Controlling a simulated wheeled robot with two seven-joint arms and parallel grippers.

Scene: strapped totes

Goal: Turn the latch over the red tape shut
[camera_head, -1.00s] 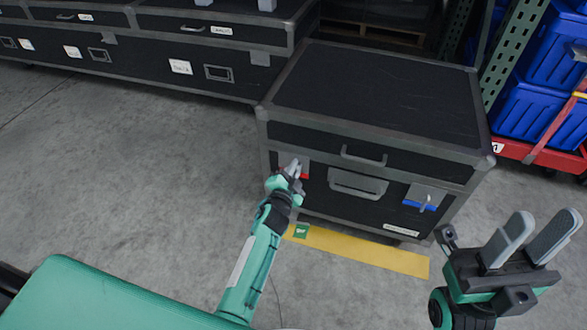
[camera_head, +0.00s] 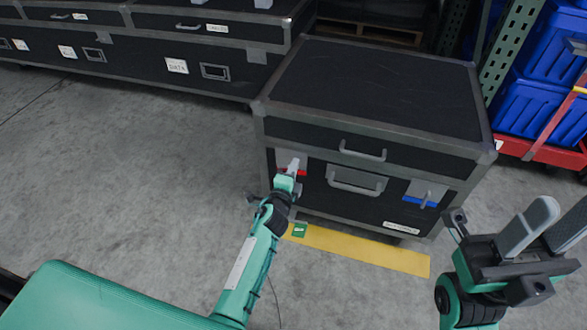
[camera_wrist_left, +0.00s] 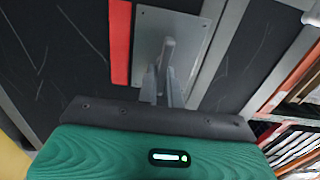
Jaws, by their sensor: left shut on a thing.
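The black case (camera_head: 370,95) with grey edging stands ahead of me. On its front left is a grey latch plate (camera_head: 284,160) with red tape (camera_head: 301,172) along its lower edge. In the left wrist view the red tape (camera_wrist_left: 120,42) runs beside the latch plate (camera_wrist_left: 200,30), and the latch's grey lever (camera_wrist_left: 168,48) stands between my fingers. My left gripper (camera_head: 292,168) is shut on this lever. A second latch (camera_head: 426,191) over blue tape (camera_head: 420,203) is at the front right. My right gripper (camera_head: 545,225) is open and empty at the lower right.
A yellow floor strip (camera_head: 360,251) with a green label lies before the case. More black cases (camera_head: 150,50) stand at the back left. Blue totes (camera_head: 548,95) on a red base (camera_head: 545,150) stand at the right. The grey floor at left is clear.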

